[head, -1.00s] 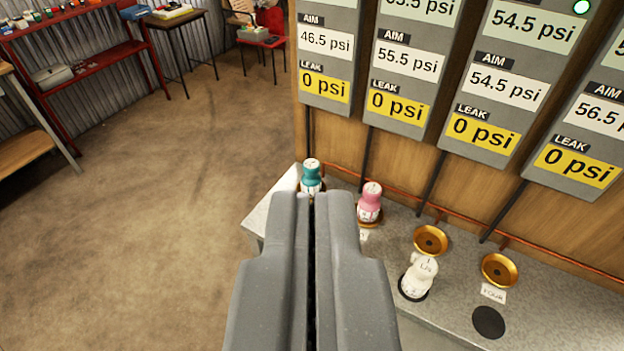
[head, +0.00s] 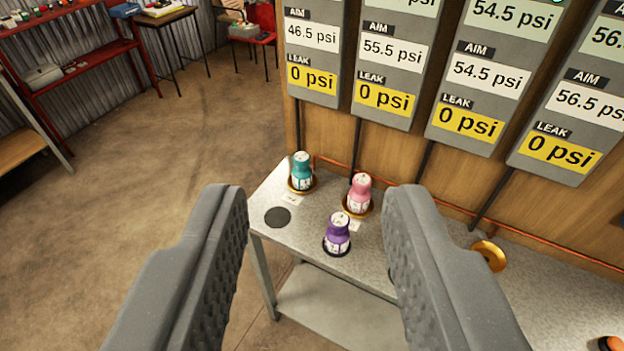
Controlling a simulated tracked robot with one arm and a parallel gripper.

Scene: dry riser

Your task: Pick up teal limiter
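The teal limiter (head: 302,172) stands upright on a brass seat at the far left end of the grey bench (head: 322,214). It has a white label band and a pale top. My gripper (head: 312,225) is open and empty, its two grey fingers wide apart in the foreground. The teal limiter shows between the fingers, farther off, and neither finger touches it.
A pink limiter (head: 360,193) stands on a brass seat to the right of the teal one. A purple limiter (head: 337,234) stands nearer, on a dark pad. An empty black pad (head: 278,217) lies in front of the teal one. Grey gauge panels (head: 390,60) hang behind.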

